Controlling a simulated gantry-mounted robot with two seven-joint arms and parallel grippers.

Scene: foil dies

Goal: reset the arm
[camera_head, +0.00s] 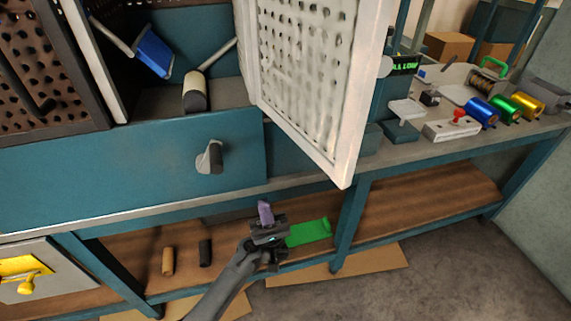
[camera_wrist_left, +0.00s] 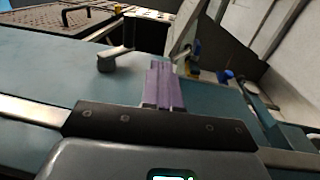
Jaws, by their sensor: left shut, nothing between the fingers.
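My left gripper (camera_head: 265,210) is in front of the bench, low in the head view, with its arm coming up from the bottom edge. Its purple fingers are together with nothing between them. The fingers also show in the left wrist view (camera_wrist_left: 163,85), pointing toward the teal machine front (camera_wrist_left: 60,75). A grey handle (camera_wrist_left: 115,58) lies ahead and to the left of them there. In the head view the gripper is below and right of this handle (camera_head: 210,157). My right gripper is not in view.
A white perforated door (camera_head: 308,70) stands open above the gripper. A green flat piece (camera_head: 308,232), a tan cylinder (camera_head: 168,261) and a black cylinder (camera_head: 205,252) lie on the lower shelf. Blue (camera_head: 480,112), green (camera_head: 503,108) and gold (camera_head: 527,104) foil rolls stand on the right bench.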

